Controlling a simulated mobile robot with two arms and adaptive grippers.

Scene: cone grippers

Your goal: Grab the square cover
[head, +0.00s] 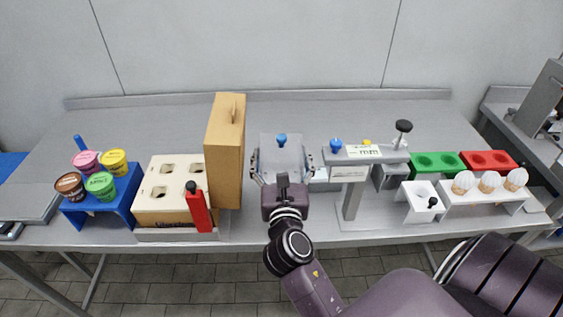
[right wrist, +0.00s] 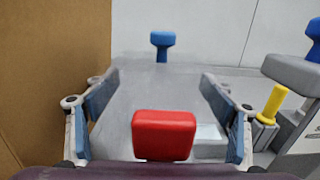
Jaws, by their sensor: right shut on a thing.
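The square cover is a flat grey plate (head: 287,157) near the middle of the table in the head view. A blue knob (head: 281,140) stands at its far side. My right gripper (head: 282,170) reaches over it from the front, with one finger at each side edge, and is shut on it. In the right wrist view the grey plate (right wrist: 160,90) lies between the two fingers, with the blue knob (right wrist: 162,44) beyond and a red block (right wrist: 163,134) close to the camera. The gripper hides the plate's near part in the head view. My left gripper is not in view.
A tall brown box (head: 226,150) stands close on the left, by a cream cup holder (head: 165,190) and a blue stand with several ice cream tubs (head: 100,185). A grey machine (head: 355,175) stands close on the right. Farther right are cone holders (head: 480,195). The table behind is clear.

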